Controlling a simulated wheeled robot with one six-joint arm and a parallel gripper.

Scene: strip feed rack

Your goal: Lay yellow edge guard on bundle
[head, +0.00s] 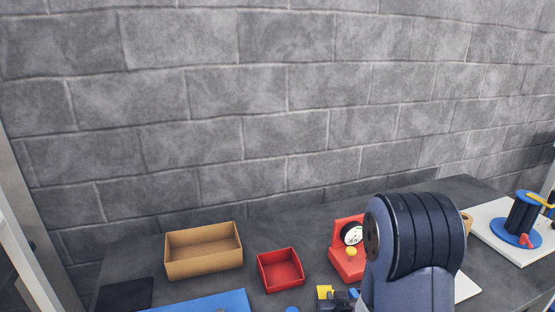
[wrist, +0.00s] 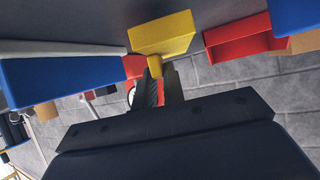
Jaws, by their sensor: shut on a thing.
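The yellow edge guard (wrist: 162,36) is a block with a narrow tab, and the tab sits between the fingertips of my gripper (wrist: 157,78). My gripper is shut on the guard. The guard looks held above the dark bench. I cannot pick out the bundle for certain in either view. A large blue block (wrist: 62,80) is left of the guard in the wrist view.
A red box (head: 281,271) and a brown tray (head: 204,252) stand left on the bench. A red device with a dial (head: 348,262) is close behind my gripper. A blue-flanged spool (head: 523,220) stands on a white board at right. A grey block wall (head: 220,110) closes the back.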

